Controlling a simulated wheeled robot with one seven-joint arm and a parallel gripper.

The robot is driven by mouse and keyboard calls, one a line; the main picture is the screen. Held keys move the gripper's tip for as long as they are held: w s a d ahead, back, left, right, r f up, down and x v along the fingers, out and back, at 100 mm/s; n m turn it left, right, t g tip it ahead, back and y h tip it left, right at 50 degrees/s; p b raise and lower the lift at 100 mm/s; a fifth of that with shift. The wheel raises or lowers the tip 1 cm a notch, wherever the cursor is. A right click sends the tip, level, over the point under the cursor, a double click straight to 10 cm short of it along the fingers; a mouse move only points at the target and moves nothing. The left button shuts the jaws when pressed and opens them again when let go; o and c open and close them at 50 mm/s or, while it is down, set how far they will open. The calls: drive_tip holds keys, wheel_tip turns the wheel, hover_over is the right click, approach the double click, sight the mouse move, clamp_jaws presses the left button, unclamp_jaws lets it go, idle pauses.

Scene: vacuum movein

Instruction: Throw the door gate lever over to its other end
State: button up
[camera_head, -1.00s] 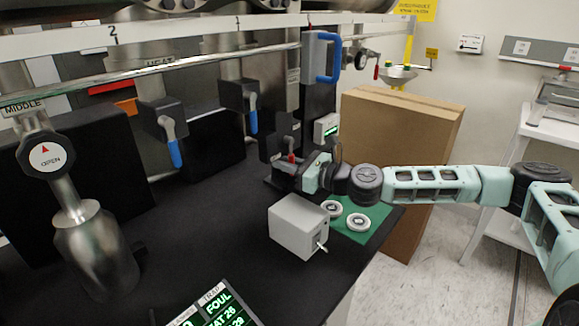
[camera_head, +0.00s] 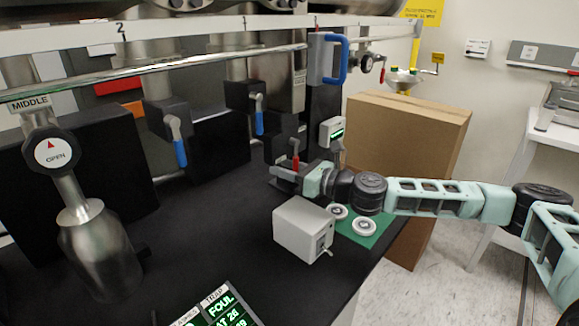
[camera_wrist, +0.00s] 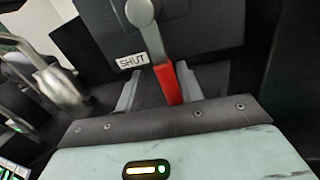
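A lever with a grey shank and a red grip (camera_wrist: 167,82) hangs from a dark box (camera_wrist: 205,35) beside a white SHUT label (camera_wrist: 131,60) in the wrist view. In the head view the red-gripped lever (camera_head: 295,161) is at the dark box right of the two blue-gripped levers. My gripper (camera_wrist: 158,76) is open, one finger on each side of the red grip. The right finger looks close to the grip; I cannot tell if it touches. My gripper (camera_head: 284,173) also shows in the head view, low in front of the box. No label reading door gate is legible.
Blue-gripped levers (camera_head: 180,152) (camera_head: 259,122) hang to the left. A grey box (camera_head: 303,231) and white round pieces on a green mat (camera_head: 372,237) lie below my arm. A cardboard box (camera_head: 410,135) stands behind it. The dark bench top is clear at centre.

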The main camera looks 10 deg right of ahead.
drive_tip(key=shift+w+d, duration=0.1)
drive_tip(key=shift+w, duration=0.05)
idle(0.3)
drive_tip(key=shift+d, duration=0.25)
drive_tip(key=b+v, duration=0.3)
drive_tip(key=v, duration=1.4)
drive_tip(key=shift+s+a, duration=0.2)
drive_tip(key=shift+s, duration=0.05)
